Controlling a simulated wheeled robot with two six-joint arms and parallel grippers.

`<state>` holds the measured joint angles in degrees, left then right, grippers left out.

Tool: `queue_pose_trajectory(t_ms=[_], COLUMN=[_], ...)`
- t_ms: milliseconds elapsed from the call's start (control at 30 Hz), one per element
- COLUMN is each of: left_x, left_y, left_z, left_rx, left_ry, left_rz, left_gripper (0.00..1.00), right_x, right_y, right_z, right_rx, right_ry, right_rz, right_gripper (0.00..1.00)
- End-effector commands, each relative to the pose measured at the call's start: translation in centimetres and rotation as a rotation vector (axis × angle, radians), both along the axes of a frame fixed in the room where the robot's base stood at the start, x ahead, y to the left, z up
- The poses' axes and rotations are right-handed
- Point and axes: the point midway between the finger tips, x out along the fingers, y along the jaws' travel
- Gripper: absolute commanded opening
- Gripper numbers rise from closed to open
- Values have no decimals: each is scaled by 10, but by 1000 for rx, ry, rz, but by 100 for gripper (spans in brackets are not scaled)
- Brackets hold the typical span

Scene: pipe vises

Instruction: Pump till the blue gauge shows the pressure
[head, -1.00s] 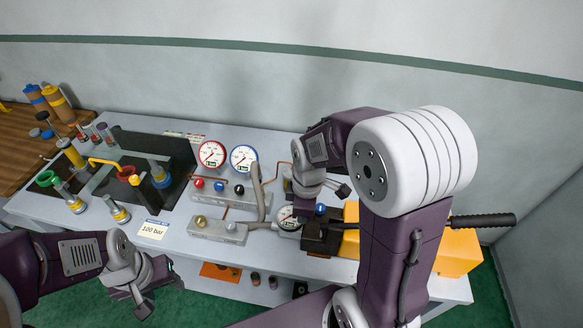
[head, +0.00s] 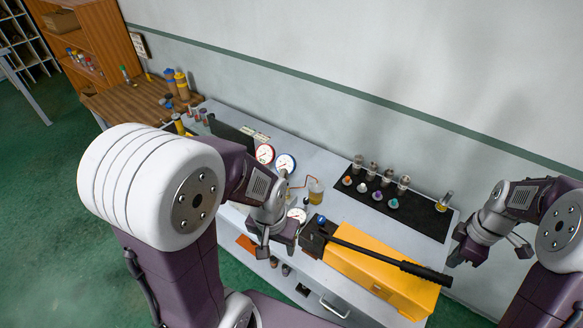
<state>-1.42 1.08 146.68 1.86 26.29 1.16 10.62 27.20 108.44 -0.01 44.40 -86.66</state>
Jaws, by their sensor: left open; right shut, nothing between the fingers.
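The blue-rimmed gauge (head: 285,163) stands at the back of the bench; its needle is too small to read. The yellow pump (head: 385,270) lies at the bench's front right, with its long black handle (head: 395,257) low along its top. A blue knob (head: 321,219) and a small white gauge (head: 297,215) sit at the pump's left end. My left gripper (head: 287,240) is open beside this end, pointing down; its arm hides the fittings behind it. My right gripper (head: 456,257) is shut and empty, right of the pump and apart from the handle.
A red-rimmed gauge (head: 265,153) stands left of the blue one. A black mat (head: 425,218) with several cylinders and coloured caps lies at the back right. A wooden table (head: 130,97) is at the far left.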

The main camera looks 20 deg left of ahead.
Motion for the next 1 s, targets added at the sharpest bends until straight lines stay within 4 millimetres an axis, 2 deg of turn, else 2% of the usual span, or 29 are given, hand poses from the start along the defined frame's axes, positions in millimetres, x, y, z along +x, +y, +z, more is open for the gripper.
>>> queue_pose_trajectory(t_ms=[267, 733, 1000], left_x=[0, 0, 0], left_y=[0, 0, 0], left_z=[-9, -64, -67], left_rx=[0, 0, 0], left_ry=[0, 0, 0], left_rz=[0, 0, 0], left_gripper=[54, 54, 54], right_x=[0, 0, 0], right_y=[0, 0, 0], right_z=[-9, -70, -75], right_rx=[0, 0, 0], right_ry=[0, -1, -1], right_rz=[-1, -1, -1], right_gripper=[0, 0, 0])
